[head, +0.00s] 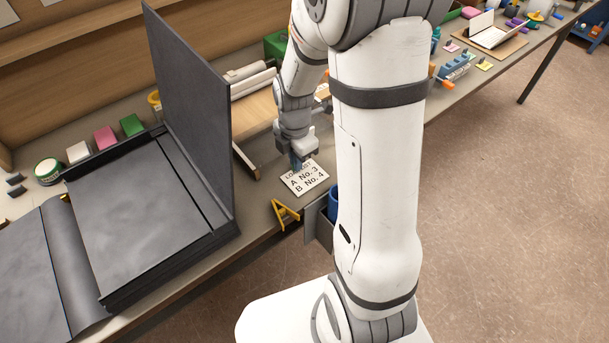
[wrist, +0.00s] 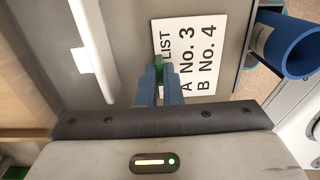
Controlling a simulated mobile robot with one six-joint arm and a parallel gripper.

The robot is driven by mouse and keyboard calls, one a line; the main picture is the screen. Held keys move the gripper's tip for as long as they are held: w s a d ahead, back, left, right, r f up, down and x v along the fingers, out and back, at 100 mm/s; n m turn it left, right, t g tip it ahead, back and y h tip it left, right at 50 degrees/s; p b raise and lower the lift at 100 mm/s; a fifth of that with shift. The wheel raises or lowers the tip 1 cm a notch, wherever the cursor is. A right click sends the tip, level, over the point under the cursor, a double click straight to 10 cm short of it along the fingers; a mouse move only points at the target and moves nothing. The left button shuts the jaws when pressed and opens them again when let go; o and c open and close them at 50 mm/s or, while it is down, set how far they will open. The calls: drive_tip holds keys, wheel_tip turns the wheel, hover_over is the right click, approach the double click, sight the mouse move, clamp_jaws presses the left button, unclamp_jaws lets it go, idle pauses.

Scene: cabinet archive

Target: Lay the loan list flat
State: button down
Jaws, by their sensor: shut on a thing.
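The loan list (head: 306,179) is a white card with black print, "A No. 3" and "B No. 4", near the bench's front edge. It faces up and looks flat or nearly so; I cannot tell whether it touches the bench all over. In the wrist view the loan list (wrist: 195,62) is right of my fingers. My gripper (head: 297,164) is at the card's far edge, pointing down. In the wrist view my gripper (wrist: 158,82) has its blue fingers shut on a small green part at the card's edge, which covers some of the heading.
A large black box (head: 150,215) with its lid upright stands left of the card. A yellow angled piece (head: 284,213) lies at the front edge. A blue cup (wrist: 287,45) sits in a holder beside the card. A wooden rack (head: 255,115) stands behind.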

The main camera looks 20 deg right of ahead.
drive_tip(key=shift+r+p, duration=1.8)
drive_tip(key=shift+r, duration=0.75)
drive_tip(key=shift+s+f, duration=0.1)
